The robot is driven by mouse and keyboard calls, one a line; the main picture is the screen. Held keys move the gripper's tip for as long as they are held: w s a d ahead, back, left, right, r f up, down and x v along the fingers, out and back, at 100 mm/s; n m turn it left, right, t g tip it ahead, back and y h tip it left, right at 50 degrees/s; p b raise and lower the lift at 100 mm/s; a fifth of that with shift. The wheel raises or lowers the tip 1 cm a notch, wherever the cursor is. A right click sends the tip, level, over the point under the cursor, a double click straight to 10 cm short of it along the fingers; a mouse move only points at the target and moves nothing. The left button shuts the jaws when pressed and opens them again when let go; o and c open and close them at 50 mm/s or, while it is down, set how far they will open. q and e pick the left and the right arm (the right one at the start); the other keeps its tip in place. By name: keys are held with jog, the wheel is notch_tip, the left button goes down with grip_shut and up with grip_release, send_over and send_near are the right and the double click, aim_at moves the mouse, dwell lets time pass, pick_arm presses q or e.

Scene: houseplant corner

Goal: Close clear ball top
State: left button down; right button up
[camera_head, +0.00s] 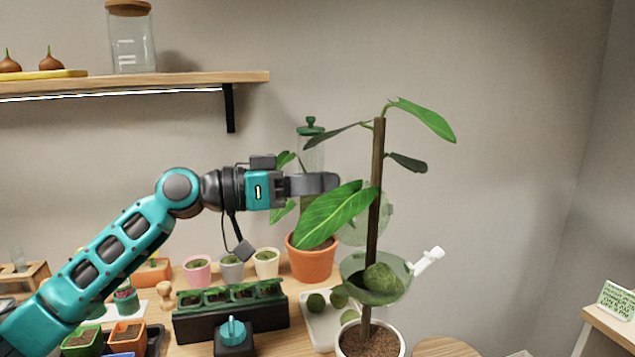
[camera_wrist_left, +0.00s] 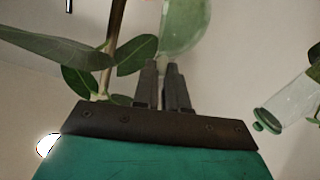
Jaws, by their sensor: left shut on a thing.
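The clear ball's greenish see-through bottom half (camera_head: 372,290) sits around the brown stem (camera_head: 377,200) of the potted plant, with a clump of green moss (camera_head: 383,279) in it. The clear ball top (camera_head: 378,226) stands raised above it, apart from the bottom half along the front, partly hidden by a large leaf. My right gripper is not in view.
A white handle-like piece (camera_head: 428,261) sticks out right of the ball. An orange pot (camera_head: 312,262) and a clear cylinder with green cap (camera_head: 311,150) stand behind. Small pots and a dark planter (camera_head: 230,318) fill the table's left.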

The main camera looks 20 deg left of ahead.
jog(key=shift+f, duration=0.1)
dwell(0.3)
pick_arm(q)
jog(key=s+d+m+b, duration=0.1)
jog(key=s+m+b, duration=0.1)
jog(key=s+d+m+b, duration=0.1)
jog(key=s+m+b, duration=0.1)
jog(key=m, duration=0.1)
jog(key=s+d+m+b, duration=0.2)
jog(key=m+b, duration=0.1)
jog(key=shift+f, duration=0.35)
jog(key=shift+s+d+f+m+b, duration=0.6)
jog(key=shift+s+f+m+b, duration=0.5)
jog(key=shift+m, duration=0.75)
jog(key=shift+s+d+f+m+b, duration=0.65)
jog(key=shift+f+m+b, duration=0.7)
jog(key=shift+m, duration=0.45)
jog(key=shift+s+d+f+m+b, duration=0.55)
jog(key=shift+s+f+m+b, duration=0.55)
jog(key=shift+m, duration=0.75)
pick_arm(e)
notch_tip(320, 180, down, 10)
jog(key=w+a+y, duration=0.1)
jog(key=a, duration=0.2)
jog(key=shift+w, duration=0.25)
pick_arm(q)
jog(key=shift+w+f, duration=0.1)
jog(key=shift+w, duration=0.1)
